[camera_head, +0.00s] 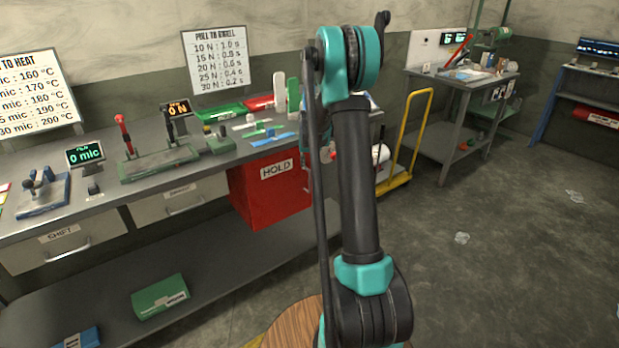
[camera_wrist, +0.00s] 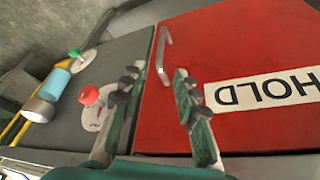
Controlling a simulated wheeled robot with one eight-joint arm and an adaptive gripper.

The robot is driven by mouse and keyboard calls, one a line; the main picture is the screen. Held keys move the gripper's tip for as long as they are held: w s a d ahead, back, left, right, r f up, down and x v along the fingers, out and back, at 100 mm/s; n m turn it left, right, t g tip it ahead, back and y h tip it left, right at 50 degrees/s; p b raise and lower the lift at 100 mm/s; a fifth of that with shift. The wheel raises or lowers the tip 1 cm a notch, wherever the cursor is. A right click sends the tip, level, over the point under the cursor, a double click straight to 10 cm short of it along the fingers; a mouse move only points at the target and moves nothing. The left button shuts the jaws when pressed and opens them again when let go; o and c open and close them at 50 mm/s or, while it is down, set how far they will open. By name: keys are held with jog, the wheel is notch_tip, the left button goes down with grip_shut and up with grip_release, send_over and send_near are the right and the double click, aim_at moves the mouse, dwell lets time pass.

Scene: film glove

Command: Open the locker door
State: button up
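The red locker (camera_head: 262,196), labelled HOLD, is under the right part of the workbench in the head view. Its door (camera_wrist: 225,50) looks shut and fills the right side of the wrist view, with the HOLD label (camera_wrist: 266,91) upside down. A pale bar handle (camera_wrist: 163,50) is near the door's left edge in the wrist view. My gripper (camera_wrist: 157,88) is open and empty, its two green, dark-padded fingers apart in front of the door, near the handle's lower end. I cannot tell whether a finger touches it.
A dark panel with a red knob (camera_wrist: 89,95) is beside the door in the wrist view. The workbench (camera_head: 200,160) carries tools and displays above the locker. A yellow cart (camera_head: 405,140) is to the right. Open floor (camera_head: 520,240) lies at right, with a few crumpled scraps.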

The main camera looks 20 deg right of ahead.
jog(key=x, duration=0.9)
jog(key=shift+w+f, duration=0.15)
jog(key=shift+c, duration=0.4)
grip_shut()
